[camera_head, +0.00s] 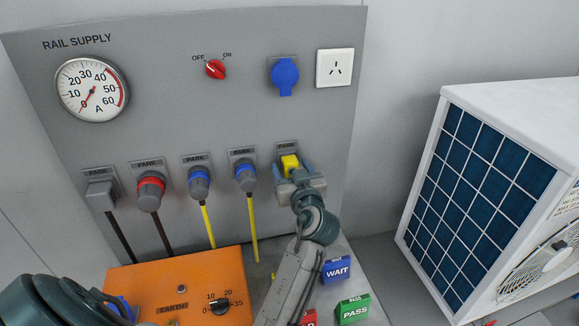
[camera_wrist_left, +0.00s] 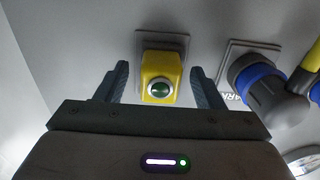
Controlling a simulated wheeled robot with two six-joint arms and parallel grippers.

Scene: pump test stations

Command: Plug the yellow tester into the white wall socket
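The yellow tester (camera_head: 289,163) sits in the rightmost PARK holder on the grey panel. In the left wrist view the tester (camera_wrist_left: 158,75) shows its face with a round green button, in front of a grey plate. My left gripper (camera_head: 294,172) is at the tester. Its two open fingers stand on either side of the tester, with a narrow gap visible on each side in the wrist view. The white wall socket (camera_head: 335,68) is at the panel's upper right, with nothing in it. My right gripper is not in view.
Several plugs are parked left of the tester, including a blue-ringed plug with a yellow cable (camera_head: 244,175). A blue covered socket (camera_head: 285,75) is left of the white socket. An orange box (camera_head: 180,285) and WAIT (camera_head: 337,270) and PASS (camera_head: 353,309) blocks lie below.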

